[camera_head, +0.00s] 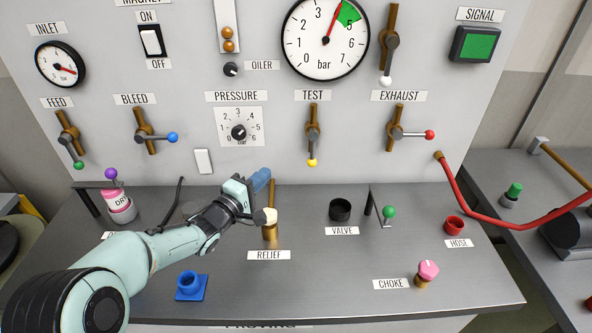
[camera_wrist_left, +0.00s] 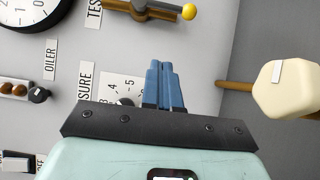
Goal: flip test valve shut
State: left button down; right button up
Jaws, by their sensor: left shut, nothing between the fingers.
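The test valve (camera_head: 313,135) is on the panel under the TEST label, on a vertical brass pipe. Its lever points down in line with the pipe and ends in a yellow knob (camera_head: 312,162). In the left wrist view the yellow knob (camera_wrist_left: 189,12) shows at the top edge, beside its valve body (camera_wrist_left: 150,8). My left gripper (camera_head: 263,178) is shut and empty, below and to the left of the yellow knob and apart from it. Its blue fingertips (camera_wrist_left: 164,85) are together in the wrist view. My right gripper is not in view.
The RELIEF fitting with a cream cap (camera_head: 266,216) stands close beside my left gripper; the cap also shows in the wrist view (camera_wrist_left: 288,88). The pressure dial (camera_head: 239,132) is above the gripper. The exhaust valve (camera_head: 394,133) is to the right of the test valve.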

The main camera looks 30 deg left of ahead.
pick_arm(q)
jog(key=f, duration=0.1)
send_near(313, 149)
jog(key=w+a+f, duration=0.2)
jog(key=w+a, duration=0.2)
jog(key=w+d, duration=0.2)
jog(key=shift+w+d+f, duration=0.2)
jog(key=shift+w+d, duration=0.05)
jog(key=shift+w, duration=0.15)
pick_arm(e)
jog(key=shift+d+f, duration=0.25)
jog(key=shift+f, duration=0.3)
pick_arm(q)
jog(key=shift+f, duration=0.1)
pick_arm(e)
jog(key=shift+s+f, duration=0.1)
pick_arm(q)
jog(key=shift+d+n+b, duration=0.15)
jog(key=shift+n+b, duration=0.15)
jog(key=shift+b, duration=0.05)
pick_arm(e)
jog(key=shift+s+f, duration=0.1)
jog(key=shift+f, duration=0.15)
